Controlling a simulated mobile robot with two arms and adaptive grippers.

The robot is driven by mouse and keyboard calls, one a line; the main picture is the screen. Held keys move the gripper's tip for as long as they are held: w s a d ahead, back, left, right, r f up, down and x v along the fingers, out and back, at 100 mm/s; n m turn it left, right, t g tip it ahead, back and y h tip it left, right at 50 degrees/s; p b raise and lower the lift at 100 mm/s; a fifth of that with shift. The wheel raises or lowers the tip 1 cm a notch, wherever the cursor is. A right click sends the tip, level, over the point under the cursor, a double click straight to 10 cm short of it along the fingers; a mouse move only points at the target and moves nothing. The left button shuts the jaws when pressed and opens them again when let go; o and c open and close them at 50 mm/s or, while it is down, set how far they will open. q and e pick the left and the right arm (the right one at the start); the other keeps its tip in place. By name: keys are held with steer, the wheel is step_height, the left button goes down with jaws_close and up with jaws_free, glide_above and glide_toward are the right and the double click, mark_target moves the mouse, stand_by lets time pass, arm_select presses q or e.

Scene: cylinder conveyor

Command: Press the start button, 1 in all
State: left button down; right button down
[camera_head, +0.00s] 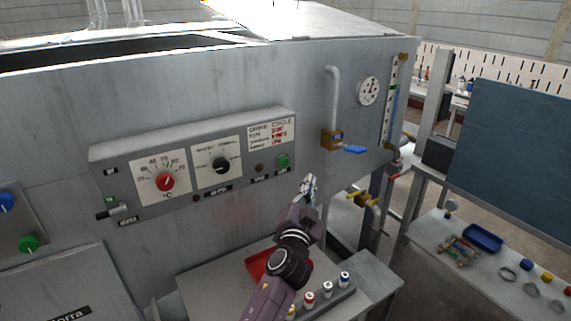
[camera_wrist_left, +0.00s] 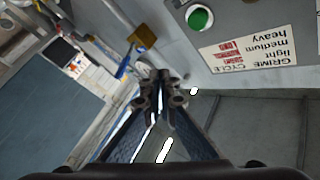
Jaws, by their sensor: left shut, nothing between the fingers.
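A green round button (camera_head: 283,161) sits at the right end of the grey control panel (camera_head: 262,117), below a white label with red and black print. It also shows near the top of the left wrist view (camera_wrist_left: 199,18), upside down beside the label (camera_wrist_left: 243,50). My left gripper (camera_head: 308,184) is just below and to the right of the green button, apart from it. In the wrist view its fingers (camera_wrist_left: 160,86) are shut together with nothing between them. My right gripper is in neither view.
The panel also carries a red knob (camera_head: 165,181) and a black knob (camera_head: 221,165). A blue-handled valve (camera_head: 355,149) projects from the wall to the right. Below stand a red tray (camera_head: 258,266) and several small bottles (camera_head: 327,289).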

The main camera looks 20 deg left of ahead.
mark_target(284, 162)
arm_select(q)
steer(key=w+a, duration=0.5)
steer(key=a, duration=0.2)
steer(key=shift+w, duration=0.2)
stand_by(0.9)
steer(key=shift+w+a, duration=0.1)
stand_by(0.6)
steer(key=shift+w+a, duration=0.15)
steer(key=shift+a, duration=0.1)
steer(key=shift+w+a+b, duration=0.3)
steer(key=shift+a+b, duration=0.1)
stand_by(0.9)
stand_by(0.3)
steer(key=shift+s+d, duration=0.6)
steer(key=shift+d, duration=0.1)
